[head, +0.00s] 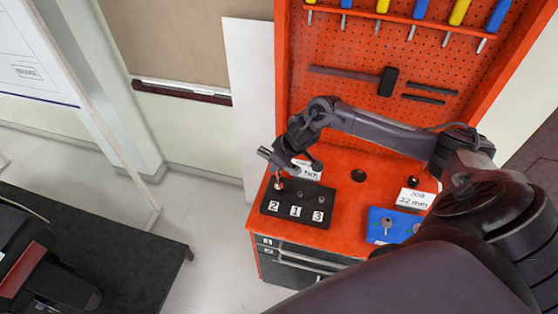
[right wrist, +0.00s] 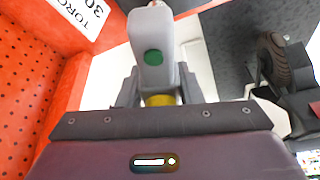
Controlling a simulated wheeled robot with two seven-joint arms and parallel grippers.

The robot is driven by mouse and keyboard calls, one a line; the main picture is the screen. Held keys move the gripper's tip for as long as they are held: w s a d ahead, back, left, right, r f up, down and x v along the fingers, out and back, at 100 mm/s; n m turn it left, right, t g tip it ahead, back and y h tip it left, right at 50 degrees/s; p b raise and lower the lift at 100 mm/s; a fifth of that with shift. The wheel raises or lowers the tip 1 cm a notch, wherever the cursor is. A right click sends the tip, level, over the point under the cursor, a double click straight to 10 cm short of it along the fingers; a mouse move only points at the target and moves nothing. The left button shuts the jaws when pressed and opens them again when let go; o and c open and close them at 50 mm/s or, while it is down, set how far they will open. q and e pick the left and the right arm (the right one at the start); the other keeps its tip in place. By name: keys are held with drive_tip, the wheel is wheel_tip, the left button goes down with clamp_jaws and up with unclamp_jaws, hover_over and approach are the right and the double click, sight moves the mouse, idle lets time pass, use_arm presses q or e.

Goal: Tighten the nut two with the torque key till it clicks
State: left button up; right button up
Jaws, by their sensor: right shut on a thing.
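The black block (head: 300,222) with white labels 2, 1 and 3 sits at the front left of the orange bench top. A coppery piece (head: 279,184) stands above label 2 at the block's left post; I cannot tell nut from key tip there. My right gripper (head: 284,160) is over that post, shut on the torque key. The key's grey body (head: 266,153) pokes out to the left. In the right wrist view the grey key (right wrist: 152,40), with a green spot and yellow band, lies between the jaws (right wrist: 157,97). My left gripper is not in view.
A blue holder (head: 380,226) and a "JOB 22 mm" card (head: 415,199) are at the bench's right, partly behind my right arm. Tools hang on the orange pegboard (head: 345,50). A white torque card (head: 306,170) stands behind the block. A dark table (head: 130,245) is at left.

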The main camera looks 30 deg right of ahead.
drive_tip(key=shift+w+r, duration=0.1)
drive_tip(key=shift+r, duration=2.35)
